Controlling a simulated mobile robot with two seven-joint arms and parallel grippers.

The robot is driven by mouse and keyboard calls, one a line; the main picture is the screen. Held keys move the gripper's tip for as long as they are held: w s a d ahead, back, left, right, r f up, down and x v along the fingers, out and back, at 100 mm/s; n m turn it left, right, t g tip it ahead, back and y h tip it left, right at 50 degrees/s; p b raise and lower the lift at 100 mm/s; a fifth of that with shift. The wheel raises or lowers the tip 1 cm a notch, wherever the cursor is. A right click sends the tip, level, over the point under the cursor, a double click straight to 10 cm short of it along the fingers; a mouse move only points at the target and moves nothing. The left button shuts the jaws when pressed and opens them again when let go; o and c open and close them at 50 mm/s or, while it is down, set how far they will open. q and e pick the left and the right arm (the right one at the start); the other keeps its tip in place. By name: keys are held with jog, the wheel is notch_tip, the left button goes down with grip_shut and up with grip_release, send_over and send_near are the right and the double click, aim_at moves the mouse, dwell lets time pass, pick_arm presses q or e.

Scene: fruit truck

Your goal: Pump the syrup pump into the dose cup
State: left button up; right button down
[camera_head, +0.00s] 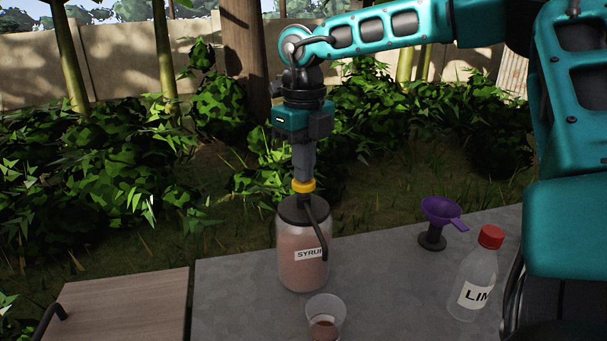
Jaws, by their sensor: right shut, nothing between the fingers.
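The syrup jar (300,260) stands upright on the grey counter, with pinkish syrup inside and a dark lid. Its pump has a yellow collar (303,186) on top and a dark spout (323,240) curving down the jar's right front. The clear dose cup (326,318) stands in front of the jar, near the spout's end, with a little reddish liquid in it. My right gripper (303,177) points straight down, shut and empty, with its fingertips at the top of the pump. My left gripper is not in view.
A purple funnel (441,212) sits on a dark stand at the right. A clear bottle (475,280) with a red cap and a label reading "LIM" stands at the front right. A wooden lid or board (120,305) lies at the left. Bare counter (240,300) lies left of the jar.

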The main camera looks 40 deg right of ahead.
jog(key=shift+r+p, duration=1.1)
jog(key=shift+r, duration=0.8)
jog(key=shift+f, duration=0.2)
jog(key=shift+f+b, duration=1.65)
jog(key=shift+f, duration=0.3)
jog(key=shift+r+p, duration=1.3)
jog(key=shift+r, duration=0.8)
jog(key=shift+f, duration=0.2)
